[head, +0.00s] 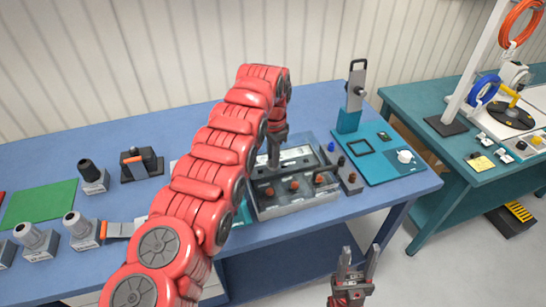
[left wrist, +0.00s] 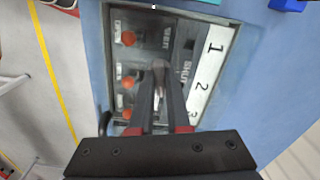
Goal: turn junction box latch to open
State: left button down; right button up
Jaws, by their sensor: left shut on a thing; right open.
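The junction box (head: 318,199) is a grey tray-like case on the blue table, with several orange knobs in a row; it also shows in the left wrist view (left wrist: 226,45). Its panel carries the words OPEN and SHUT and a white strip (left wrist: 205,75) numbered 1, 2, 3. My left gripper (head: 273,160) reaches down over the box. In the left wrist view its fingers are shut on a grey latch handle (left wrist: 159,70) near the SHUT lettering. The fingers hide the latch's base. My right gripper (head: 357,268) is open and empty in front of the table.
A teal panel (head: 375,165) with a white knob and an upright lever stands right of the box. Grey cylinder fittings (head: 75,222), a green mat (head: 40,203) and a black fixture (head: 142,165) lie left. A second table (head: 440,145) with cable reels stands at right.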

pick_arm(q)
jog(key=shift+m, duration=1.2)
jog(key=c, duration=0.9)
grip_release()
jog(key=shift+r, duration=0.55)
notch_tip(320, 180, up, 16)
jog(key=p, duration=1.5)
jog(key=shift+r+p, duration=0.2)
jog(key=shift+p, duration=0.1)
